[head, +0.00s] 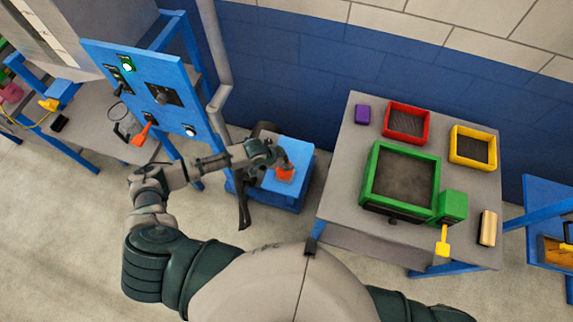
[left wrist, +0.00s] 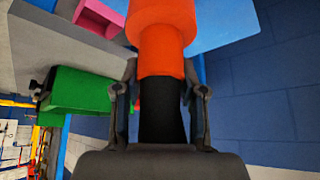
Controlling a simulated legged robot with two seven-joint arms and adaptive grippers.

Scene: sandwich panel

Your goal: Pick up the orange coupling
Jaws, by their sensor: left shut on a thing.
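The orange coupling (head: 285,174) shows small at the blue box's top in the head view. In the left wrist view the orange coupling (left wrist: 163,45) is large and close, with a black section below it between the fingers. My left gripper (head: 276,157) reaches over the blue box from the left and is shut on the coupling. Its two fingers (left wrist: 162,105) stand on either side of the black section. I cannot tell whether the coupling still touches the box top. My right gripper is not in view.
The blue box (head: 298,150) stands between a blue control panel (head: 150,85) on the left and a grey table (head: 345,215) on the right. The table holds a green tray (head: 372,172), a red tray (head: 407,139) and a yellow tray (head: 490,133). A blue wall is behind.

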